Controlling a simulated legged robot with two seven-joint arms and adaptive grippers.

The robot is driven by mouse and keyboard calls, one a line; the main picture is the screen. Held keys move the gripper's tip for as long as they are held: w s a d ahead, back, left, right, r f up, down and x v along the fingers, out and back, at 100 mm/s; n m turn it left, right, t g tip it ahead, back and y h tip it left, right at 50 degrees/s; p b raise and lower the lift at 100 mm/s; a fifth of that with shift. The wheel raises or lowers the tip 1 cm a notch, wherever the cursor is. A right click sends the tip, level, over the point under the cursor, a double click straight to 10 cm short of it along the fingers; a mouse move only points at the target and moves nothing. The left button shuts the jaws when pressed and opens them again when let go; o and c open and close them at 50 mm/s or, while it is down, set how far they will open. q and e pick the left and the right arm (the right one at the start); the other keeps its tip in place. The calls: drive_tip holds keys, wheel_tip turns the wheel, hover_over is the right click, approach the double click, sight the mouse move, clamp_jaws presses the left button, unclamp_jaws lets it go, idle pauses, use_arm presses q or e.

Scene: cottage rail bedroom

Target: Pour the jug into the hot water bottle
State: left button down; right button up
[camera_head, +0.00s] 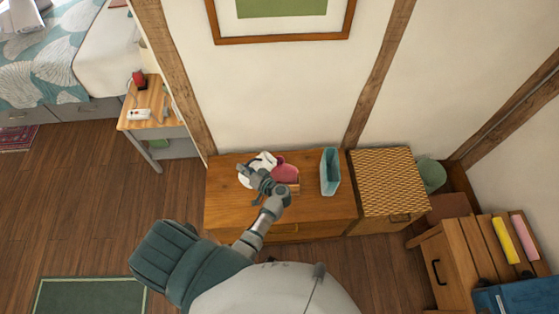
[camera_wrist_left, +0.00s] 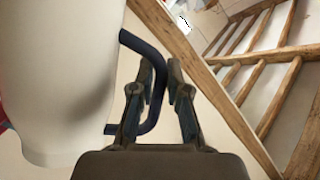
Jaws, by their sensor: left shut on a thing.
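The white jug (camera_head: 258,163) is over the left part of the wooden cabinet top, partly hidden by my left gripper (camera_head: 257,179). In the left wrist view the jug's pale body (camera_wrist_left: 60,80) fills the left side. Its dark handle (camera_wrist_left: 157,75) passes between the fingers of my left gripper (camera_wrist_left: 158,95), which is shut on it. The pink-red hot water bottle (camera_head: 285,170) is just right of the jug, on the cabinet. I cannot tell its opening, nor whether the jug touches it. My right gripper is not in view.
A teal open container (camera_head: 330,171) stands right of the bottle on the cabinet (camera_head: 229,212). A woven-topped chest (camera_head: 388,180) adjoins the cabinet. The wall with a framed picture (camera_head: 281,39) rises behind. A bedside table (camera_head: 132,121) is at left.

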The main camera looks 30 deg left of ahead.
sight(247, 164)
use_arm(q)
drive_tip(key=shift+w+r, duration=0.1)
drive_tip(key=shift+r, duration=0.15)
drive_tip(key=shift+w+d+r+m+y, duration=0.1)
drive_tip(key=shift+w+r+m+y, duration=0.05)
drive_tip(key=shift+r+m+y, duration=0.2)
idle(0.8)
drive_tip(key=shift+w+d+r+m+b, duration=0.25)
drive_tip(key=shift+r+m+b, duration=0.15)
drive_tip(key=shift+r, duration=0.15)
idle(1.1)
drive_tip(key=shift+w+r+y, duration=0.15)
drive_tip(key=shift+r+y, duration=0.1)
drive_tip(key=shift+r, duration=0.05)
idle(0.7)
drive_tip(key=shift+w+d+r+m+g+b, duration=0.35)
drive_tip(key=shift+w+r+m+b, duration=0.1)
drive_tip(key=shift+r+m+b, duration=0.25)
idle(1.7)
